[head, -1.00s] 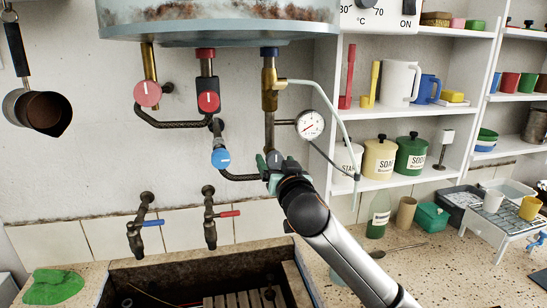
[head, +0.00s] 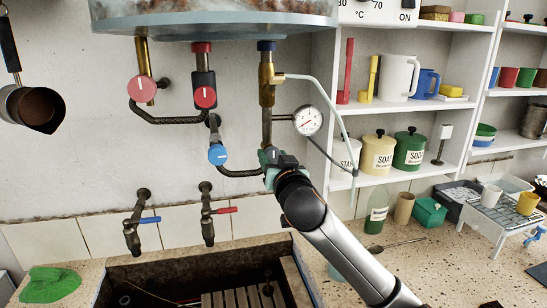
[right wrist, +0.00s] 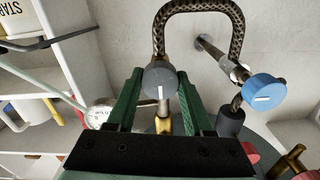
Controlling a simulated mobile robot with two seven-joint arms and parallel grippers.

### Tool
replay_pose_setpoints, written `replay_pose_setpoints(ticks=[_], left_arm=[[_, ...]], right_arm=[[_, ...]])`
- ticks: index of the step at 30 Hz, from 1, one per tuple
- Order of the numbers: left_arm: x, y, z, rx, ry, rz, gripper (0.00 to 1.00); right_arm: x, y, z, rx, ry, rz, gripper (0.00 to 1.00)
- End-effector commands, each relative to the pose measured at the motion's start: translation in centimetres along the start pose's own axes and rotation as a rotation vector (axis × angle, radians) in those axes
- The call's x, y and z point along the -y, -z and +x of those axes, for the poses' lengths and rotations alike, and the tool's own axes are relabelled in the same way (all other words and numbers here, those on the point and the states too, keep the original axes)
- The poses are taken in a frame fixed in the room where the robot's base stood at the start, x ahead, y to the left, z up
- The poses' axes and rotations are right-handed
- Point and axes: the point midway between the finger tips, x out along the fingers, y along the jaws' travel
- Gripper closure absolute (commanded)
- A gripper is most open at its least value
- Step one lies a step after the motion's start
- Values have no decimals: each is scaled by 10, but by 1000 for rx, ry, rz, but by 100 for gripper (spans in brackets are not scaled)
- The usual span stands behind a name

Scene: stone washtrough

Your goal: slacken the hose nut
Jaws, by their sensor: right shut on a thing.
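The hose nut (right wrist: 160,82) is a dark grey round piece with a white line on its face, in the middle of the right wrist view. A braided hose (right wrist: 200,8) loops up from behind it; in the head view the hose (head: 238,173) runs left to the blue-knobbed valve. My right gripper (head: 267,160) is at the lower end of the brass and dark pipe (head: 267,90). Its green fingers in the right wrist view (right wrist: 162,92) are shut on the nut from both sides. The gripper hides most of the nut in the head view. My left gripper is not in view.
The blue knob (head: 218,154) and red knobs (head: 205,97) are left of the gripper. A pressure gauge (head: 308,121) and a thin pale tube (head: 342,115) are close on the right. The boiler (head: 215,18) hangs above, the stone trough (head: 130,275) lies below.

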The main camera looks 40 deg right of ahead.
Motion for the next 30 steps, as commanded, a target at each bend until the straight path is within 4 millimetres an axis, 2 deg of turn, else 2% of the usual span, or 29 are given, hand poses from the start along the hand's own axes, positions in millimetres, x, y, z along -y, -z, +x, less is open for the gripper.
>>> replay_pose_setpoints(ticks=[1, 7, 19, 30], left_arm=[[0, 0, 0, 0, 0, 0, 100], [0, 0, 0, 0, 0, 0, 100], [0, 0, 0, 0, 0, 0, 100], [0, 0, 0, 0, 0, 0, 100]], right_arm=[[0, 0, 0, 0, 0, 0, 77], [0, 0, 0, 0, -1, 1, 99], [0, 0, 0, 0, -1, -58, 100], [0, 1, 0, -1, -1, -336, 100]])
